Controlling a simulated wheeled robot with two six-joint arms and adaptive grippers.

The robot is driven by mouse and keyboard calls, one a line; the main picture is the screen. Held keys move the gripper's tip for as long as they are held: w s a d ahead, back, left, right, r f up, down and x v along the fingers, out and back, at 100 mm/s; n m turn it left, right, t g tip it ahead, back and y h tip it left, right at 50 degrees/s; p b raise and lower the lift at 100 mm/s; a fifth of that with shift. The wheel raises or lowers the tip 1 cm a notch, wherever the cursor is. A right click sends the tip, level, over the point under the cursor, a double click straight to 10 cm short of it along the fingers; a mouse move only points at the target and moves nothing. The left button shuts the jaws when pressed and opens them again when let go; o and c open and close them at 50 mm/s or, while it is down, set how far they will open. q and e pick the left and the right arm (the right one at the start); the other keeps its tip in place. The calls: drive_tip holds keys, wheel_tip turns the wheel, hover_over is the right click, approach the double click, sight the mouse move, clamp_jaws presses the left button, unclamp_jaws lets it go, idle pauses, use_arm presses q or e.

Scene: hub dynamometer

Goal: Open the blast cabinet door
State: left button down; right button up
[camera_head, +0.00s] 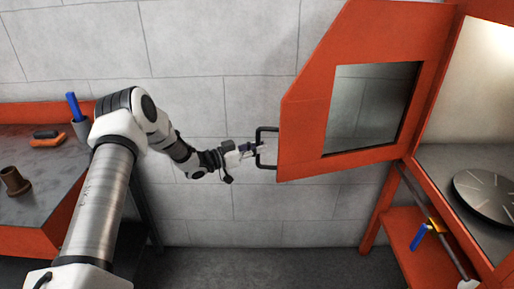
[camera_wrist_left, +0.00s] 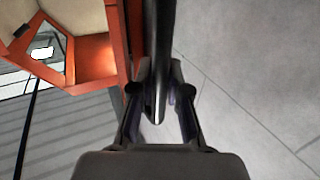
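The orange blast cabinet door (camera_head: 305,115), with a dark window (camera_head: 372,105), stands swung wide open to the left of the cabinet. A black bracket handle (camera_head: 258,135) sits on its left edge. My left gripper (camera_head: 252,149) is at the handle's upright bar. In the left wrist view the dark handle bar (camera_wrist_left: 158,45) runs between the fingers of my left gripper (camera_wrist_left: 159,75), which are closed in around it near their tips. The exact contact is partly hidden. My right gripper is not in view.
The cabinet opening at the right shows a round grey turntable (camera_head: 488,195). Below it, an orange shelf (camera_head: 400,228) holds a blue-handled tool (camera_head: 418,238). At the left, a workbench (camera_head: 45,170) carries a brush (camera_head: 47,138), a cup (camera_head: 81,128) and a brown fitting (camera_head: 14,182). Floor between is clear.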

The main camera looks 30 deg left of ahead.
use_arm(q)
drive_tip(key=c, duration=1.1)
unclamp_jaws()
drive_tip(key=shift+w+d, duration=0.1)
drive_tip(key=shift+c, duration=0.2)
drive_tip(key=v, duration=1.2)
drive_tip(key=shift+f, duration=0.1)
